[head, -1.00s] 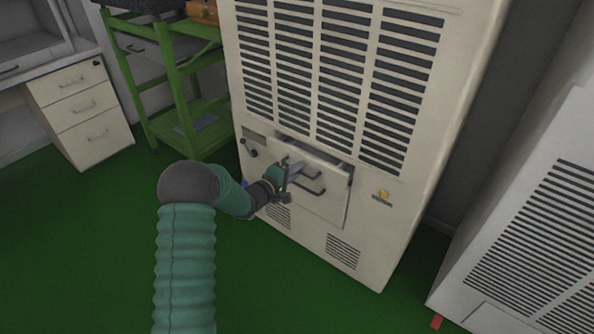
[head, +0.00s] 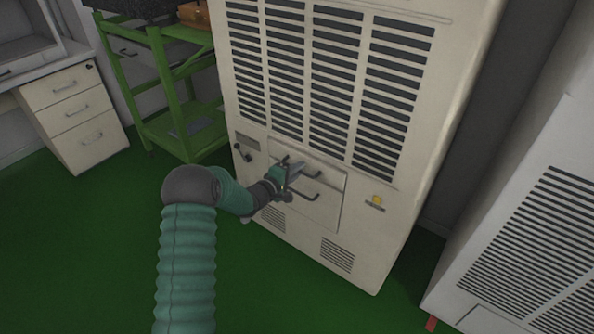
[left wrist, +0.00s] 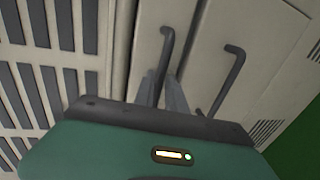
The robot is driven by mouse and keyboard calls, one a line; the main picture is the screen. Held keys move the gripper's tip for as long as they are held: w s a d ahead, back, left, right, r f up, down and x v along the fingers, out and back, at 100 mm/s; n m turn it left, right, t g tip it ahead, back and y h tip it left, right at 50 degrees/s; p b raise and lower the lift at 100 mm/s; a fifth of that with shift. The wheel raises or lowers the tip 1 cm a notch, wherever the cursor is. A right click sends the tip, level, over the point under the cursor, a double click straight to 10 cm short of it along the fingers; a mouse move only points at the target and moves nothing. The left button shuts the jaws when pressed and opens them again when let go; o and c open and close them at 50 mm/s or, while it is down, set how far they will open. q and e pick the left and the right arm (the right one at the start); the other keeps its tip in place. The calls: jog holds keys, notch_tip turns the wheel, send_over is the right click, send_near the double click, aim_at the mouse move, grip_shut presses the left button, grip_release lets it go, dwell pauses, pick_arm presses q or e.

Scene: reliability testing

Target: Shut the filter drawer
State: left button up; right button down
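The filter drawer (head: 322,211) is the pale front low on the cream cabinet, below the tall vents. Its front looks flush with the cabinet face, with no dark gap along its top. Two dark bar handles show on this part of the cabinet; the left wrist view shows one handle (left wrist: 166,45) at the fingers and another handle (left wrist: 229,78) to the right. My left gripper (head: 297,172) is at the drawer front, its fingertips pointing at the panel beside the first handle. Whether the fingers grip that handle is unclear. My right gripper is out of view.
A green cart (head: 177,130) stands left of the cabinet, with a white drawer unit (head: 75,115) farther left. A second vented white cabinet (head: 525,240) stands at the right. A small yellow knob (head: 376,200) sits right of the drawer.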

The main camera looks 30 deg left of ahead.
pick_arm(q)
jog(key=shift+r, duration=0.3)
jog(key=p+v, duration=0.5)
jog(key=v, duration=1.1)
jog(key=shift+s+f, duration=0.25)
jog(key=shift+s, duration=0.15)
jog(key=shift+a, duration=0.1)
